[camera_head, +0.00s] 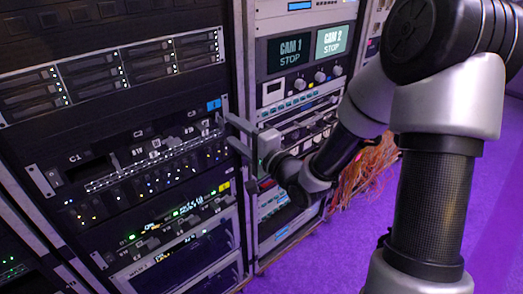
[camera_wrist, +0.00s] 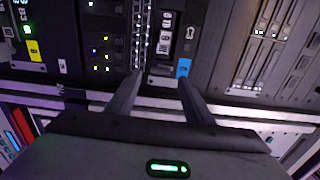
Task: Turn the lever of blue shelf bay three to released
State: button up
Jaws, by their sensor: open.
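The blue-tagged shelf (camera_head: 150,158) is a dark panel in the left rack, with a row of small grey levers or handles (camera_head: 155,153). Its blue tag (camera_head: 213,105) is at the upper right end; a blue tag also shows in the wrist view (camera_wrist: 183,67). I cannot read which lever is bay three or how it is turned. My gripper (camera_head: 230,131) is open and empty, in front of the right end of this shelf. In the wrist view its two fingers (camera_wrist: 159,80) point at the panel, the right one near the blue tag. I see no clear contact.
A shelf with a yellow tag (camera_head: 224,187) sits below. Drive units (camera_head: 110,72) with green lights are above. A second rack with CAM screens (camera_head: 291,53) stands to the right, with loose orange cables (camera_head: 362,170) beside it. Purple floor (camera_head: 320,255) is open in front.

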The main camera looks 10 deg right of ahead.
jog(key=p+v, duration=1.3)
jog(key=shift+d, duration=0.1)
